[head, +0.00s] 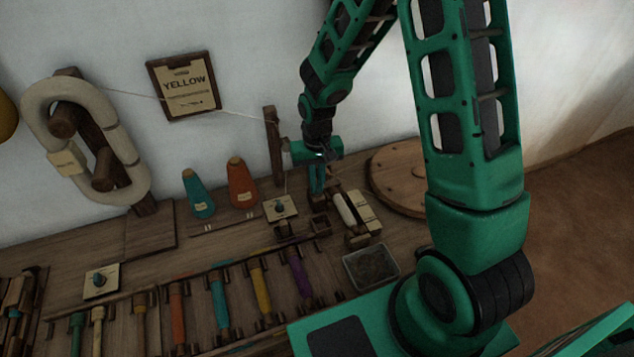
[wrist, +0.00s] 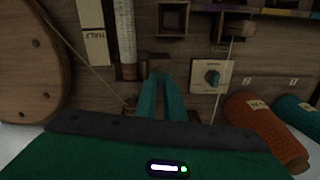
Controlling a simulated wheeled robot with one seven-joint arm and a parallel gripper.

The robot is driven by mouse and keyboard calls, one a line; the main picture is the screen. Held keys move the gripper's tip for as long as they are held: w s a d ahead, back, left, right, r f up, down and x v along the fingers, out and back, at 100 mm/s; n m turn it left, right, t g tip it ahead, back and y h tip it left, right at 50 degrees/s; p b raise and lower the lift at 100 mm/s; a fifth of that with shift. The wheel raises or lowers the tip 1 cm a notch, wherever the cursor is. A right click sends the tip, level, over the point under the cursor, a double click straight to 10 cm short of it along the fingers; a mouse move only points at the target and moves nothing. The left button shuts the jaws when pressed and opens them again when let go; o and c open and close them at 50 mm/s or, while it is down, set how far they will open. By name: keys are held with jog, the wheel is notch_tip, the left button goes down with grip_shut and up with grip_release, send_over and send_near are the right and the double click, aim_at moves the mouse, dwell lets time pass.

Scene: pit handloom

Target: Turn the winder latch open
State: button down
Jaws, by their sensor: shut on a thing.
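My gripper (wrist: 162,86) points down at the bench in the wrist view, its two teal fingertips close together. They are shut on a small brown wooden piece (wrist: 160,64), seemingly the winder latch, beside the end of the white-wound bobbin (wrist: 127,38). How far the latch is turned cannot be told. In the head view my gripper (head: 318,192) is just left of the white bobbin (head: 344,210) and the winder's round wooden wheel (head: 398,178). The fingers partly hide the latch there.
A plate with a blue knob (wrist: 212,76) is close to the fingers. Orange (head: 242,184) and teal (head: 198,194) cones stand to the left. An upright post (head: 273,145) with thread stands behind. A grey tray (head: 371,265) and a rack of coloured bobbins lie in front.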

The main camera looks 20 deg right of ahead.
jog(key=shift+w+r+n, duration=0.1)
jog(key=shift+w+n, duration=0.1)
jog(key=shift+n, duration=0.7)
jog(key=c, duration=1.9)
grip_release()
jog(key=shift+o, duration=0.2)
jog(key=shift+s, duration=0.1)
jog(key=shift+r, duration=0.1)
notch_tip(320, 180, up, 10)
jog(key=shift+r, duration=0.25)
